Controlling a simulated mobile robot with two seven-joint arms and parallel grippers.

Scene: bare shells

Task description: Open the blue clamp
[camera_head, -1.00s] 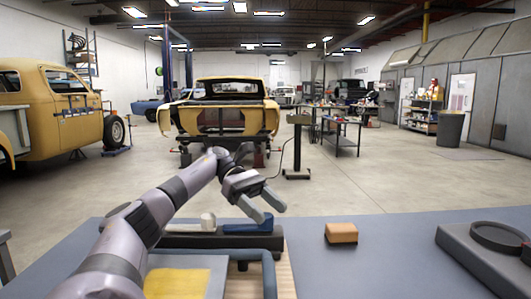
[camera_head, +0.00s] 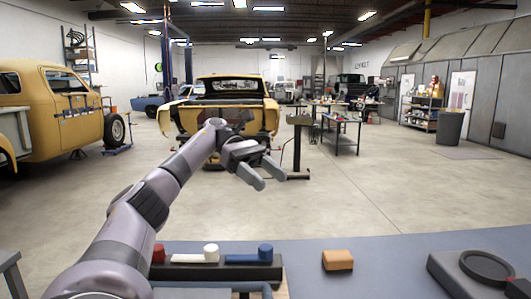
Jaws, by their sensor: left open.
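The blue clamp (camera_head: 247,259) sits at the right end of a long dark base on the bench. Its bar lies flat along the base, with a rounded knob at its right end. A white one (camera_head: 200,257) and a red one (camera_head: 158,254) sit to its left on the same base. The red one is partly hidden by my left arm. My left gripper (camera_head: 271,181) is open and empty. It shows above the blue clamp in the picture and is apart from it. My right gripper is not in view.
The grey-blue bench top (camera_head: 385,270) is clear between the base and an orange-brown block (camera_head: 337,260). A dark grey device with a round top (camera_head: 480,268) stands at the far right. Beyond the bench is open workshop floor with vehicles.

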